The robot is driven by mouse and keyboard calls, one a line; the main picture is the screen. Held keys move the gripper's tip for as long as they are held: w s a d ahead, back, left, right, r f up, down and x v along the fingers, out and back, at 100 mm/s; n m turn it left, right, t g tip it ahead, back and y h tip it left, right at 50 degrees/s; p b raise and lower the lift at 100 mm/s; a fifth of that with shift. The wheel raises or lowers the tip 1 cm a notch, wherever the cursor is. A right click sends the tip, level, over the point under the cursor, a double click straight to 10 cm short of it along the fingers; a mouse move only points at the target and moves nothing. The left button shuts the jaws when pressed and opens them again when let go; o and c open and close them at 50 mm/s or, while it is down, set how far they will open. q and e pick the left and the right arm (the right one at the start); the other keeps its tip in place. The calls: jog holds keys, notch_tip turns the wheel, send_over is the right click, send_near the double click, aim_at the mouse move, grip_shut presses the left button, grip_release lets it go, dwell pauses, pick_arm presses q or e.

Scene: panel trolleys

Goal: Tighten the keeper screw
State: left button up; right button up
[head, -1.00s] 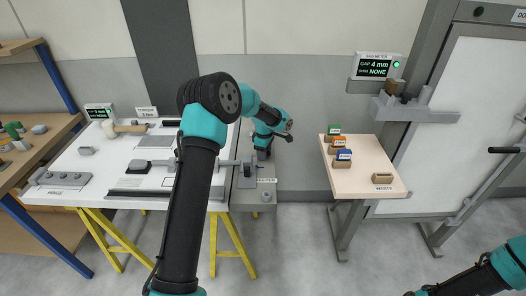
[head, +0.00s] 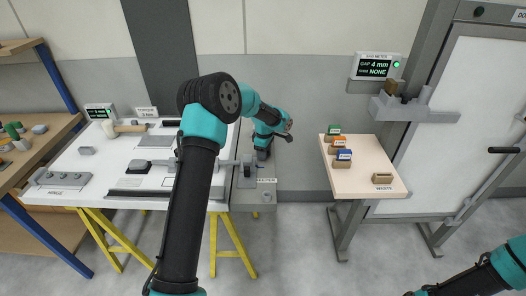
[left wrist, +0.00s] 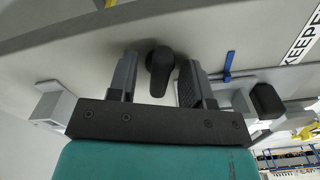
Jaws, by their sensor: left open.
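My left gripper (head: 262,155) points down at the keeper station (head: 246,200), a grey block at the right end of the white bench. In the left wrist view, the open jaws (left wrist: 158,82) stand on either side of a dark, round-ended knob or handle (left wrist: 160,62), with a gap visible at each side. Whether this is the keeper screw I cannot tell. The white KEEPER label (left wrist: 302,40) is at the upper right there. A small round fitting (head: 268,195) sits on the station's front. The right arm (head: 480,280) enters at lower right; its gripper is out of view.
The white bench (head: 65,165) carries a torque display (head: 146,113), a mallet (head: 125,128) and bars. A pale table (head: 365,175) holds coloured inserts (head: 342,155). A gap meter (head: 377,66) reads 4 mm, shims none. The floor between the bench and table is clear.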

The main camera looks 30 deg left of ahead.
pick_arm(q)
jog(key=shift+r, duration=0.15)
jog(key=shift+r, duration=3.4)
jog(key=shift+d+f, duration=0.1)
